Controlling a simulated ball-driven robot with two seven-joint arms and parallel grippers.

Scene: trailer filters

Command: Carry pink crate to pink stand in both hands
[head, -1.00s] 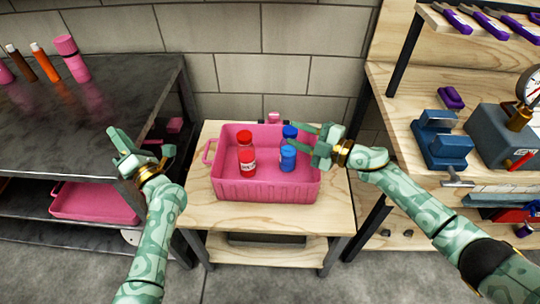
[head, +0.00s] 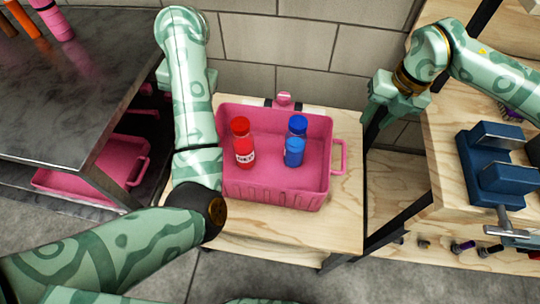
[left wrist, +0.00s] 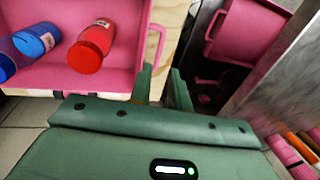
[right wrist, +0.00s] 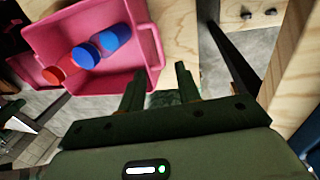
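The pink crate (head: 262,190) sits level on a small wooden table (head: 348,215), with red and blue bottles standing in it. A pink tag (head: 284,98) is at the table's back edge; whether this table is the pink stand I cannot tell. In the head view my left arm hides the crate's left handle and its own gripper. In the left wrist view my left gripper (left wrist: 162,72) is open, its fingers pointing toward the crate's handle (left wrist: 157,45). My right gripper (head: 374,125) is open and empty, right of the crate's right handle (head: 338,157). That handle also shows in the right wrist view (right wrist: 157,52).
A dark metal table (head: 75,100) stands on the left, with a pink bin (head: 125,165) on its lower shelf. A wooden workbench (head: 450,160) with a blue vise (head: 495,165) stands close on the right. A block wall is behind.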

